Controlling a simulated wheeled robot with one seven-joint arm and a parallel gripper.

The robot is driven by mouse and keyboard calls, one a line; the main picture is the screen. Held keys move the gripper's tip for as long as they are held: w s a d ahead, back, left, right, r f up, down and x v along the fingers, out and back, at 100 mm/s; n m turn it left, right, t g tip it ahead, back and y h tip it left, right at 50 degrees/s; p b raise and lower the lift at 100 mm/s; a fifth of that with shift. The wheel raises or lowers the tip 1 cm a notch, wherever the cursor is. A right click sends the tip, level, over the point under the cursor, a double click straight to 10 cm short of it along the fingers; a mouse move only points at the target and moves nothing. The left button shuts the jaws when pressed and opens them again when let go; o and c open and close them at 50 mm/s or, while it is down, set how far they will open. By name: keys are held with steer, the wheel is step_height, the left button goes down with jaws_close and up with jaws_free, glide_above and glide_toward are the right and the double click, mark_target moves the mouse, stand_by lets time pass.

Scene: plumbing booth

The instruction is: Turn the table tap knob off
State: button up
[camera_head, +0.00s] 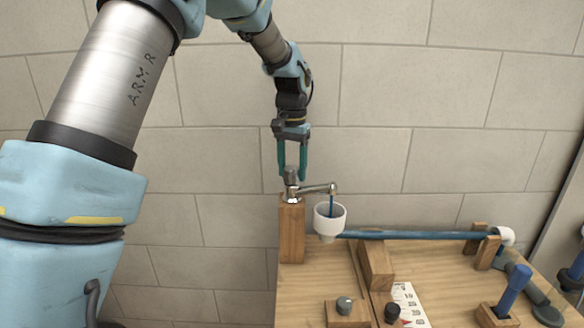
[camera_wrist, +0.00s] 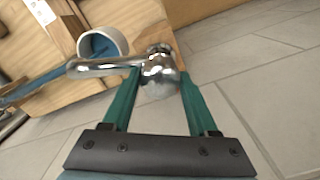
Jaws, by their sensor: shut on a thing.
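The tap is chrome and stands on a wooden post (camera_head: 291,232) at the table's left edge. Its knob (camera_head: 291,175) sits on top, and its spout (camera_head: 318,189) points right over a white cup. A blue stream runs from the spout's end into the cup. My gripper (camera_head: 292,172) comes down from above with green fingers on either side of the knob. In the wrist view the knob (camera_wrist: 160,72) shows between the fingertips, and my gripper is shut on it. The knob's exact turn angle cannot be told.
The white cup (camera_head: 329,221) feeds a blue pipe (camera_head: 415,235) running right to a white elbow (camera_head: 503,236). A wooden block (camera_head: 375,266), small knobs (camera_head: 344,305) and a blue-handled lever (camera_head: 513,290) stand on the table. A tiled wall is close behind.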

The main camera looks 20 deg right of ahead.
mark_target(292, 167)
steer(key=shift+m, duration=0.5)
steer(key=o, duration=1.4)
step_height(292, 167, up, 11)
steer(key=shift+f+b, duration=0.1)
steer(key=shift+b, duration=1.05)
